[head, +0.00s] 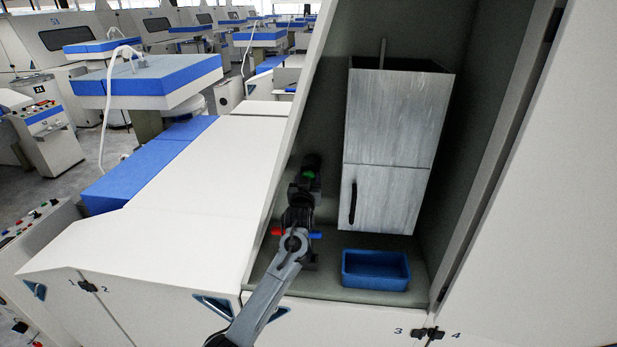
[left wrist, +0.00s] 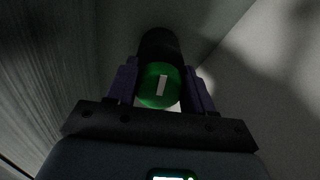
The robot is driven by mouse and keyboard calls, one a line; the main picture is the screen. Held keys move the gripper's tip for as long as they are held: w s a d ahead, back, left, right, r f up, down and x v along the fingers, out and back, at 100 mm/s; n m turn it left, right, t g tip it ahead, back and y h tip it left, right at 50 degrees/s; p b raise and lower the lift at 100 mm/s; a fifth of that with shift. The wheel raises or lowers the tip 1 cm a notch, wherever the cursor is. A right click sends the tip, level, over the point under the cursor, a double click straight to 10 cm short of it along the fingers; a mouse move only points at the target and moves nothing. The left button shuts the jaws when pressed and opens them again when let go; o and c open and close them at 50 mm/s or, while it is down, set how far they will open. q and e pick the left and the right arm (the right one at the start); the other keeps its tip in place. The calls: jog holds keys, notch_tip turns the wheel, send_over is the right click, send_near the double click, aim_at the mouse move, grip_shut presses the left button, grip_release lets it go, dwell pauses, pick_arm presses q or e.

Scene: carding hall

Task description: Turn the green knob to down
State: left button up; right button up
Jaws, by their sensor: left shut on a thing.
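The green knob (head: 309,174) is on the left side inside the open cabinet, mostly hidden by my arm in the head view. In the left wrist view the green knob (left wrist: 152,92) is round, with a white bar mark that stands nearly upright in the picture, and has a dark part behind it. My left gripper (head: 307,184) reaches up to it from the front. In the left wrist view its two purple-grey fingers (left wrist: 161,84) are shut on the knob, one on each side. My right gripper is in neither view.
A grey metal box (head: 390,125) with a dark handle stands to the right in the cabinet. A blue tray (head: 347,272) lies on the cabinet floor (head: 330,240). Red (head: 278,232) and blue (head: 316,235) parts show either side of my wrist. Cabinet walls close in on both sides.

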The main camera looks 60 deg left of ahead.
pick_arm(q)
jog(key=shift+m, duration=0.4)
jog(key=o, duration=1)
jog(key=b+v, duration=0.2)
jog(key=v, duration=0.9)
jog(key=shift+b, duration=0.3)
jog(key=shift+a+f, duration=0.1)
